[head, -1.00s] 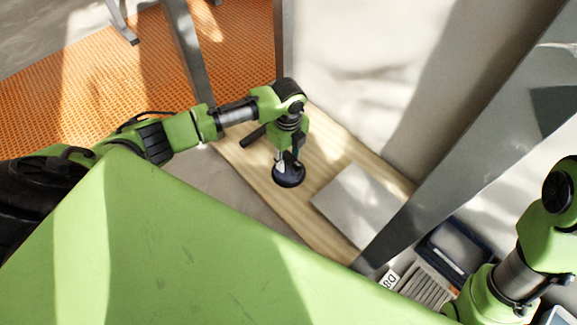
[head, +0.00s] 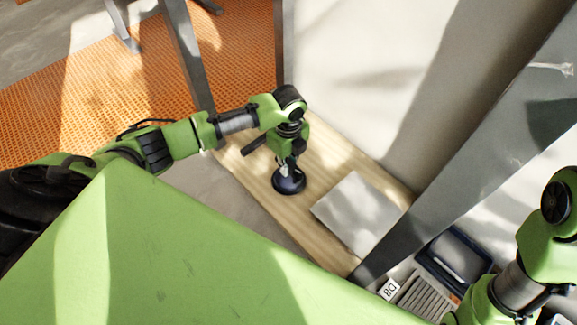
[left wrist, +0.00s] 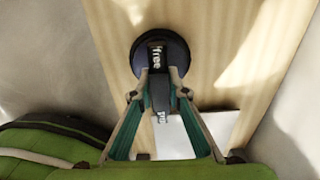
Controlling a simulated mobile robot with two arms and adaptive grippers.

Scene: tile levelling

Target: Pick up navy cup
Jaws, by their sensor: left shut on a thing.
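The navy cup (head: 290,183) is a dark round suction cup on the pale wooden board (head: 325,150). Its round base also shows in the left wrist view (left wrist: 176,48), with a dark handle lettered "free" standing over it. My left gripper (head: 286,163) points down above the cup. In the left wrist view its two fingers (left wrist: 160,96) close in from both sides on the handle. I cannot tell whether the cup touches the board or hangs just above it. My right arm shows at the right edge, but its gripper is out of view.
A grey square tile (head: 358,213) lies on the board to the right of the cup. A grey metal post (head: 440,185) crosses the right side. Beyond it are a dark open case (head: 455,258) and a "D8" label (head: 389,288). An orange mesh (head: 90,110) lies at upper left.

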